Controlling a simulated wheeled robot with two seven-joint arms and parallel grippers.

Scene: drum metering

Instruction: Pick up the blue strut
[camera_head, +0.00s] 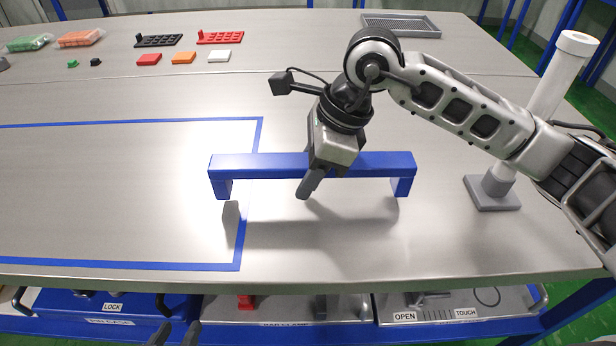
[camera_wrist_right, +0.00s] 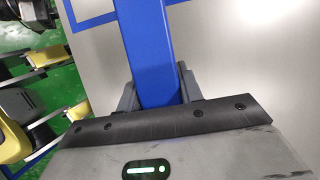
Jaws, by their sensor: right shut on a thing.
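The blue strut (camera_head: 260,165) is a long straight bar with a short leg at each end. It lies across the middle of the head view, over the steel table. My right gripper (camera_head: 311,185) comes down on the bar near its middle and is shut on it. The right wrist view shows the blue strut (camera_wrist_right: 150,50) between the two grey fingers (camera_wrist_right: 158,92). Shadows lie below the bar and legs; I cannot tell whether the legs touch the table. Two dark fingertips of my left gripper (camera_head: 176,335) show apart at the bottom edge, with nothing seen between them.
A blue tape outline (camera_head: 130,266) marks the left of the table (camera_head: 100,190). A white post on a grey base (camera_head: 492,194) stands at right. Small red, orange and white blocks, peg plates and a grey tray (camera_head: 400,25) lie at the back. Labelled blue-and-grey boxes sit below the front edge.

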